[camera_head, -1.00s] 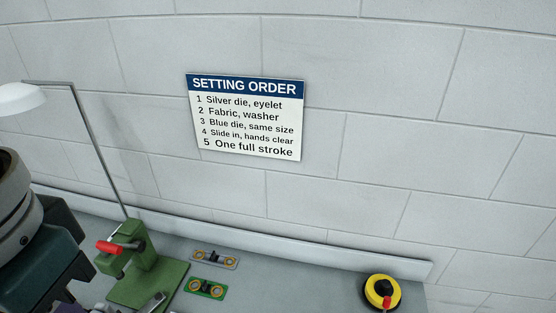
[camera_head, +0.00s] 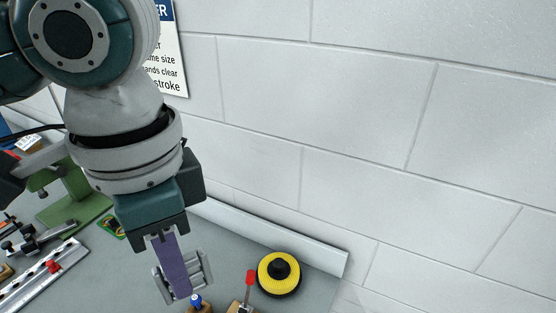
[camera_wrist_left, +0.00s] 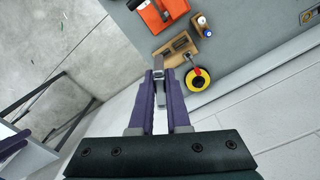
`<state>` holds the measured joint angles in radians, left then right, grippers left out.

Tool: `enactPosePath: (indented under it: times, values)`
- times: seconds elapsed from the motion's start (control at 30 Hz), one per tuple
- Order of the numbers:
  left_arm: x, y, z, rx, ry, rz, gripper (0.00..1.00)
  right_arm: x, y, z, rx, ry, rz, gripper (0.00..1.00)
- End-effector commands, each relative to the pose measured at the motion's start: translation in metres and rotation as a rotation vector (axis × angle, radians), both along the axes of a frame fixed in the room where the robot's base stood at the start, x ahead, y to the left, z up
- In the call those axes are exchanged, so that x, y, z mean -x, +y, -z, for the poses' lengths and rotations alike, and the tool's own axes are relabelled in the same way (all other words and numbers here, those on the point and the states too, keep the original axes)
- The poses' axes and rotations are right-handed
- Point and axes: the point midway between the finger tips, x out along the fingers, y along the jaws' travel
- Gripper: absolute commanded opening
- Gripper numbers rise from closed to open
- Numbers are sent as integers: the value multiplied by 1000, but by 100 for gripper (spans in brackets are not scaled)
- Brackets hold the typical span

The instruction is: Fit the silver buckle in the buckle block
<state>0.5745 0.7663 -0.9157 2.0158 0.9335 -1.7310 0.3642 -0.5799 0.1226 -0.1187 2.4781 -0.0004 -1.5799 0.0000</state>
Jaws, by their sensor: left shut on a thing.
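My left gripper (camera_head: 174,290) is shut on the silver buckle (camera_head: 203,270), an open metal frame with bars, beside the purple fingers above the bench. In the left wrist view, the fingertips of the left gripper (camera_wrist_left: 159,78) pinch the grey buckle (camera_wrist_left: 159,94) between them. A wooden block with dark slots (camera_wrist_left: 166,54) lies just beyond the fingertips in that view; it looks like the buckle block, though I cannot be sure. The buckle is apart from it in the head view.
A yellow and black round object (camera_head: 279,285) stands right of the gripper, near a red-topped tool (camera_head: 250,278). A blue-capped item (camera_head: 196,299) is just below the buckle. An orange object (camera_wrist_left: 172,8) is beyond the block. The green press (camera_head: 88,205) stands left.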

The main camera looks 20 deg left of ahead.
Motion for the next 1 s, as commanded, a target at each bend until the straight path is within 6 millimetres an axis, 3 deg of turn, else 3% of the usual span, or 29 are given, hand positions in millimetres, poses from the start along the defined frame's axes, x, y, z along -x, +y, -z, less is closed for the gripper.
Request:
enactPosePath:
  times: [0.03, 0.5, 0.7, 1.0]
  values:
    - [-6, 2, 45, -1, 0, 66, 0, 0, 0, 44, -1, 0, 0, 50]
    - [-58, 27, 237, 14, -7, 759, 0, 0, 2, 232, -8, 0, 1, 50]
    - [-73, 35, 282, 15, -16, 961, 0, 0, 2, 277, -7, 0, 1, 50]
    - [-79, 39, 295, 15, -20, 1048, 0, 0, 2, 291, -6, -1, 1, 50]
